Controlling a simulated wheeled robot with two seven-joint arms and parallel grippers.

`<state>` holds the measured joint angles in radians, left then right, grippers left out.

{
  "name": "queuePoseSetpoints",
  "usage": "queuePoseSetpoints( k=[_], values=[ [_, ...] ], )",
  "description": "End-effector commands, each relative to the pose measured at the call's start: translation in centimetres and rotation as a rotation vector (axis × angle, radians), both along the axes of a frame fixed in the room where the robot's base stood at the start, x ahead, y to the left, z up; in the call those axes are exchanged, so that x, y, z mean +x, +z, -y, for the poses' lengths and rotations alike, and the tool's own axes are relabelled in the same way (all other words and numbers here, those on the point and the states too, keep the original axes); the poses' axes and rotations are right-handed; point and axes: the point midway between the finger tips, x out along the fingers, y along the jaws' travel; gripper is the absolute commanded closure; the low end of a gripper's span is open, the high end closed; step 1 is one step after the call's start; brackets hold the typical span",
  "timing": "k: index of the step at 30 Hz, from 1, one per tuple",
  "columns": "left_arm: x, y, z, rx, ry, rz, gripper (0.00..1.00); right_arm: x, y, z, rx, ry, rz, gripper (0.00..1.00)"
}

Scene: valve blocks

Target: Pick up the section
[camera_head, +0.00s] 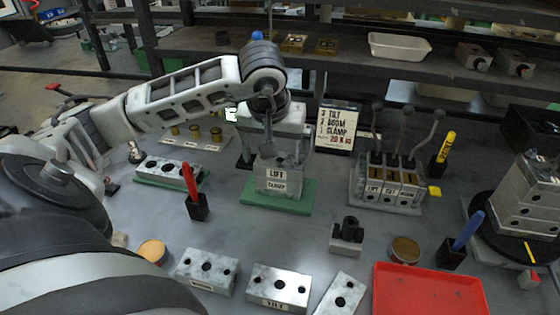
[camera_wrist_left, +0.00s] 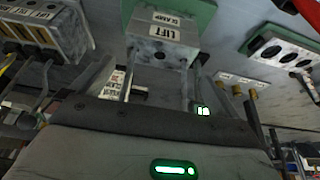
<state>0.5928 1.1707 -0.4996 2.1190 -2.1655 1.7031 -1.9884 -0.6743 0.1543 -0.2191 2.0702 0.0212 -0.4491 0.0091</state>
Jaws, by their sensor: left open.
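A grey metal section labelled LIFT (camera_head: 278,178), with a second smaller label under it, stands on a green mat (camera_head: 293,207) at the middle of the table. My left gripper (camera_head: 282,157) is pointed down at its top and is open. In the left wrist view the labelled section (camera_wrist_left: 163,42) shows upside down at the top, just past the two fingers (camera_wrist_left: 160,78). I cannot tell whether the fingers touch it. Loose sections lie at the front: one at the left (camera_head: 206,271), one labelled TILT (camera_head: 280,288) and one turned at an angle (camera_head: 340,294).
A valve bank with levers (camera_head: 388,185) stands right of the mat. A sign (camera_head: 335,128) stands behind. A red tray (camera_head: 430,291) is at front right. A block with round ports (camera_head: 167,172) lies left. Red (camera_head: 192,185) and blue (camera_head: 466,232) handles stand upright.

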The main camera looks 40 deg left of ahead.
Motion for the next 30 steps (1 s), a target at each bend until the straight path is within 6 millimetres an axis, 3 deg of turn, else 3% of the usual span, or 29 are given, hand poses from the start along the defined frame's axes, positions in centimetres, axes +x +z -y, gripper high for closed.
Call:
queuePoseSetpoints(
  k=[5, 15, 23, 24, 28, 30],
  values=[
    [0.3, -1.1, -0.2, -0.001, 0.001, -0.002, 0.0, 0.1, 0.2, 0.0, 0.0, 0.0, 0.003, 0.64],
    [1.6, -5.3, -0.8, -0.003, 0.001, -0.002, 0.0, 0.6, 1.0, 0.0, -0.005, 0.0, 0.015, 0.64],
    [1.7, -5.8, -1.0, -0.001, 0.0, 0.0, 0.0, 0.5, 0.5, 0.0, -0.004, -0.004, 0.006, 0.64],
    [1.7, -5.7, -1.0, -0.001, 0.0, 0.0, 0.03, 0.5, 0.5, 0.0, -0.004, -0.005, 0.005, 0.64],
    [1.7, -5.7, -1.0, -0.001, 0.0, 0.0, 0.39, 0.5, 0.5, 0.0, -0.002, -0.006, 0.005, 0.64],
    [1.8, -5.6, -1.0, -0.001, 0.0, 0.004, 0.41, 0.5, 0.5, 0.0, -0.002, -0.006, 0.005, 0.64]
  ],
)
